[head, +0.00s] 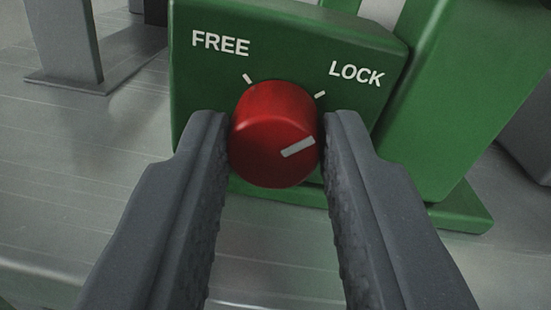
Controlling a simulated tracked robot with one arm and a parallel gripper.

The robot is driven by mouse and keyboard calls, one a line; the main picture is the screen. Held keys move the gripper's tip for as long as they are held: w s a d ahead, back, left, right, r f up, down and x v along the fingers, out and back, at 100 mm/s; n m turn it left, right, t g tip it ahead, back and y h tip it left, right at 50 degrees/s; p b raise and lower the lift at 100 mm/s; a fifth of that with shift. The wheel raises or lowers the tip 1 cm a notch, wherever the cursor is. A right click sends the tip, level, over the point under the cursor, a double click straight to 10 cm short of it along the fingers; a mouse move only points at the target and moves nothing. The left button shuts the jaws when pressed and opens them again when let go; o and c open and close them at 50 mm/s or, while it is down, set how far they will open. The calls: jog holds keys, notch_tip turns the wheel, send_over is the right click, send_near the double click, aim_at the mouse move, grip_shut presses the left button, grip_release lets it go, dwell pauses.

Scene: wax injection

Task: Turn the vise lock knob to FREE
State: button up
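The red round vise lock knob (262,122) sticks out from the face of a green block (291,47). White words FREE and LOCK stand above it, at left and right, each with a short white tick. The knob's white pointer line (298,147) points right and slightly up, on the LOCK side and away from FREE. My gripper (275,125) has one dark grey finger at each side of the knob. Both inner faces look to be against its sides, with no clear gap. The knob's back is hidden.
A larger green body (465,95) with a base flange (462,208) rises right of the block. A grey metal stand (62,45) is at the upper left. The grey slatted table (75,170) is bare at left.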

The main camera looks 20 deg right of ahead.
jog(key=shift+n+p, duration=0.3)
jog(key=shift+p, duration=0.1)
jog(key=n+p, duration=0.3)
jog(key=n, duration=0.1)
jog(key=shift+a+n, duration=0.1)
jog(key=shift+n, duration=0.2)
jog(key=n+p, duration=0.1)
jog(key=n, duration=0.4)
jog(key=shift+f+g, duration=0.2)
jog(key=shift+g, duration=0.2)
jog(key=n+b, duration=0.1)
jog(key=n, duration=0.1)
jog(key=n+b, duration=0.1)
jog(key=n, duration=0.1)
jog(key=shift+a+f+h, duration=0.15)
jog(key=shift+f+h, duration=0.05)
jog(key=shift+h, duration=0.1)
jog(key=shift+n+b, duration=1.1)
jog(key=shift+n, duration=0.3)
jog(key=shift+s+n, duration=0.1)
jog(key=shift+n, duration=0.2)
